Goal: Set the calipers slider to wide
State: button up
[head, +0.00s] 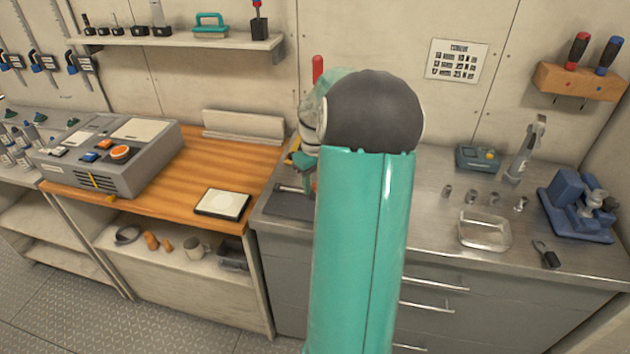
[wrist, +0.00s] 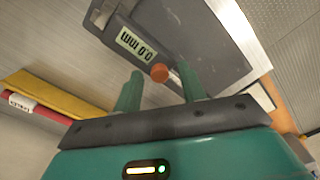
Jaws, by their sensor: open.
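The calipers show in the wrist view as a grey housing (wrist: 112,28) with a display reading 0.0 mm (wrist: 136,45). A round orange-red knob (wrist: 160,73) sits beside the display. A dark mat (wrist: 195,35) lies under or beside them. My gripper (wrist: 160,69) is open, with one teal fingertip on either side of the knob; I cannot tell whether either touches it. The dark mat (head: 288,208) shows left of the arm, on the counter.
A yellow object (wrist: 62,93) and a red labelled one (wrist: 35,107) lie left of my gripper in the wrist view. A grey console (head: 110,155) and a white-topped pad (head: 221,203) sit on the wooden bench. A clear tray (head: 484,232) and blue vise (head: 580,208) stand right.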

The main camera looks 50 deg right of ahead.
grip_shut()
jog(key=shift+w+a, duration=0.25)
jog(key=shift+w, duration=0.4)
jog(key=shift+w+a, duration=0.3)
jog(key=shift+w, duration=0.4)
jog(key=shift+w+a, duration=0.25)
jog(key=shift+w, duration=0.4)
grip_release()
jog(key=shift+r, duration=0.1)
